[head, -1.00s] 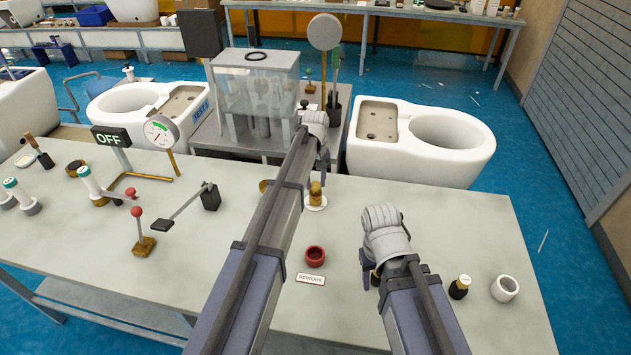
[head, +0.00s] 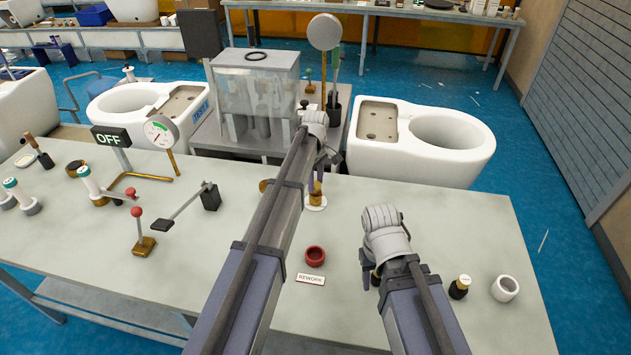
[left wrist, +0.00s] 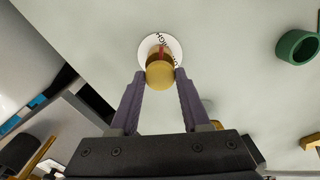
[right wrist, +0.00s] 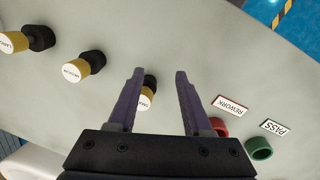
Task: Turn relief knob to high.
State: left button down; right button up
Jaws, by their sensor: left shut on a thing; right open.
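The relief knob is a small brass knob (head: 316,192) on a round white dial plate (head: 316,207) near the table's back edge. In the left wrist view the knob's round gold top (left wrist: 160,75) sits between the tips of my left gripper (left wrist: 160,73), which is shut on it. A red pointer mark (left wrist: 162,52) lies against black lettering on the white plate (left wrist: 149,45); the lettering is only partly legible. In the head view my left gripper (head: 325,165) reaches down over the knob. My right gripper (right wrist: 158,73) is open and empty above the table's front right.
A gauge (head: 161,132) and an OFF sign (head: 110,137) stand at the left, near a red-balled lever (head: 138,212). A red ring (head: 315,256) lies by the REWORK label (head: 311,279). Black-and-yellow cylinders (right wrist: 92,62) and a white ring (head: 505,288) are at the right.

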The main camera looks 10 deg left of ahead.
dwell(0.5)
pick_arm(q)
jog(key=shift+c, duration=1.9)
grip_release()
jog(key=shift+r, duration=0.1)
notch_tip(320, 180, up, 8)
jog(key=p, duration=0.8)
jog(key=shift+f, duration=0.2)
